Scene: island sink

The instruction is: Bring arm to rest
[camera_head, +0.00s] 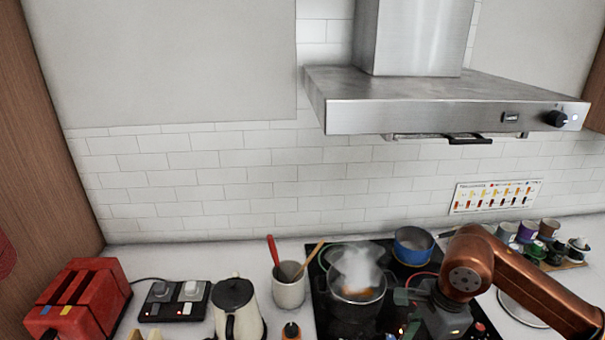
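My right arm, copper-coloured, comes in from the right and reaches over the black cooktop (325,315). My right gripper (408,312) is low over the front of the cooktop, beside a steaming pot (345,292). Its fingers are dark and partly cut off by the lower edge, so I cannot tell whether they are open or shut. My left arm and gripper are not in view.
A range hood (440,100) hangs above the cooktop. A blue pot (413,246) stands at the back. A utensil crock (288,288), a kettle (236,308) and a red toaster (80,300) stand left. Several small jars (549,231) stand right.

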